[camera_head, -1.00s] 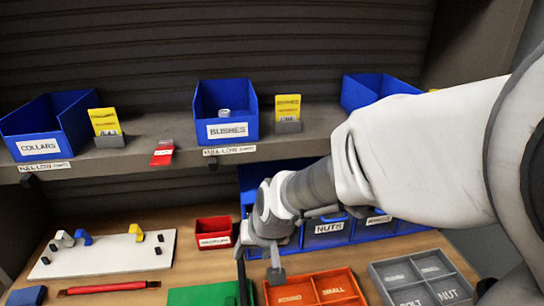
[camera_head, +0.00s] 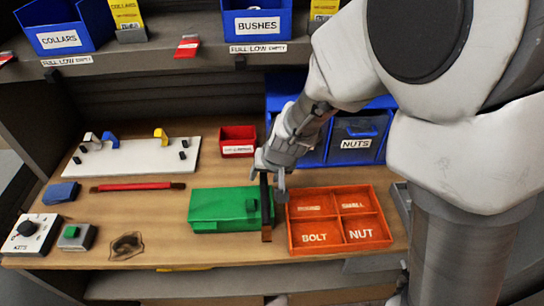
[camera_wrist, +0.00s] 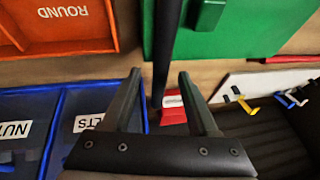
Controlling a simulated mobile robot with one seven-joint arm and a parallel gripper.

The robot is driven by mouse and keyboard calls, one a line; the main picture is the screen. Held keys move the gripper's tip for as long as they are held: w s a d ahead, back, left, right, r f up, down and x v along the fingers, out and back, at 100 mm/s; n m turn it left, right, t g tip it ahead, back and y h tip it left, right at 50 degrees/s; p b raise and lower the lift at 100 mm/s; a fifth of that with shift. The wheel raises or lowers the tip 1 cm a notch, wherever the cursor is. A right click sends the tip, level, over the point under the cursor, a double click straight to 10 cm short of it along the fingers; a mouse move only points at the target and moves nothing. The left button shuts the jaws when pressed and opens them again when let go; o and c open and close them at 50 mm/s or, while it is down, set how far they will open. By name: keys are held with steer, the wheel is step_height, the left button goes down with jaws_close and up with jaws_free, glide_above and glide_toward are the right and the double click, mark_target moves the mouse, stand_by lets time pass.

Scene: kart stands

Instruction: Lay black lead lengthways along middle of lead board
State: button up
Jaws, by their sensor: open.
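The black lead (camera_head: 265,201) is a dark strip with a brown end. It lies front to back along the right edge of the green box (camera_head: 223,209). My gripper (camera_head: 272,192) is open near the lead's far part. In the wrist view the lead (camera_wrist: 167,45) runs down to the gap between my open fingers (camera_wrist: 157,88); whether they touch it I cannot tell. The white board with pegs and coloured clips, which looks like the lead board (camera_head: 130,158), is at the back left. It also shows in the wrist view (camera_wrist: 262,83).
A red lead (camera_head: 137,186) lies in front of the white board. An orange divided tray (camera_head: 336,218) stands right of the black lead. A small red bin (camera_head: 237,141) and blue bins (camera_head: 358,137) are behind. Switch boxes (camera_head: 32,233) sit at the front left.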

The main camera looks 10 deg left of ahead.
jaws_close()
steer(key=shift+r, duration=0.1)
stand_by(0.4)
